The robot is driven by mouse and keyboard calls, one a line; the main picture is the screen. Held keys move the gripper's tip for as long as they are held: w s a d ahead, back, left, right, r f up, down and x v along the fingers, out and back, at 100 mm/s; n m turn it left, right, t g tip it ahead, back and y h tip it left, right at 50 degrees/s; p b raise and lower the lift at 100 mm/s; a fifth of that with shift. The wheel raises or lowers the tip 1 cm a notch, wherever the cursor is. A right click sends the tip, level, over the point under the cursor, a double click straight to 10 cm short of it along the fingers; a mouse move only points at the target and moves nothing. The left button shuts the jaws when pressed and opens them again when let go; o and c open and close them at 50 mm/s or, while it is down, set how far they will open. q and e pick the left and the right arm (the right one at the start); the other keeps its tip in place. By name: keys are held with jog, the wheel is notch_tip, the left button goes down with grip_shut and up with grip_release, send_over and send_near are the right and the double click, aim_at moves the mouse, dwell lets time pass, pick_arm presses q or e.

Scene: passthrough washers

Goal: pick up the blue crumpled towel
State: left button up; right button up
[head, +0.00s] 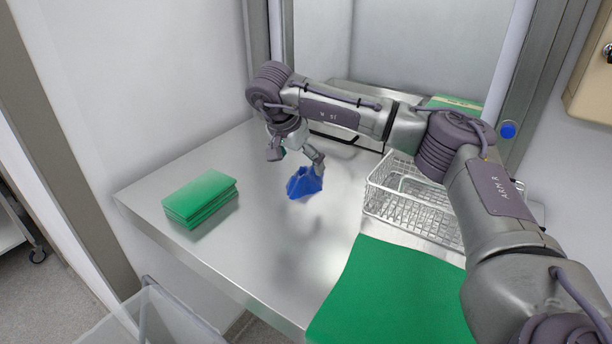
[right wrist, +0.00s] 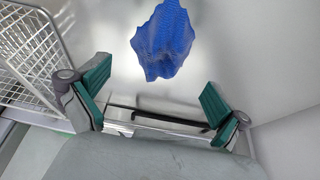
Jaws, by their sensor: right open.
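The blue crumpled towel (head: 304,183) lies on the steel table in the head view, near the middle. It also shows at the top of the right wrist view (right wrist: 163,42), beyond the fingertips and centred between them. My right gripper (head: 296,160) is just behind and above the towel in the head view. In the right wrist view the gripper (right wrist: 160,102) is open, its two green finger pads wide apart with nothing between them. I cannot tell from the head view how close the fingertips are to the towel. My left gripper is in neither view.
A stack of green folded cloths (head: 200,198) lies left on the steel table (head: 262,256). A wire basket (head: 412,208) stands right of the towel. A green sheet (head: 392,296) covers the near right. Bare steel surrounds the towel. A clear bin (head: 152,318) stands by the front edge.

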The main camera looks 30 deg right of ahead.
aim_at(303, 174)
notch_tip(303, 174, down, 2)
jog(key=p, duration=0.2)
jog(key=shift+d+f+p, duration=0.15)
jog(key=shift+f+p, duration=0.1)
jog(key=shift+p, duration=0.05)
jog(key=shift+x, duration=1.05)
jog(key=shift+d+f, duration=0.1)
jog(key=shift+f, duration=0.1)
jog(key=shift+w, duration=0.1)
jog(key=c, duration=0.5)
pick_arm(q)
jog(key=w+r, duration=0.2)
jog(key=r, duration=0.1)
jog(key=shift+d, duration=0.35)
pick_arm(e)
jog(key=c, duration=0.7)
jog(key=shift+r, duration=0.1)
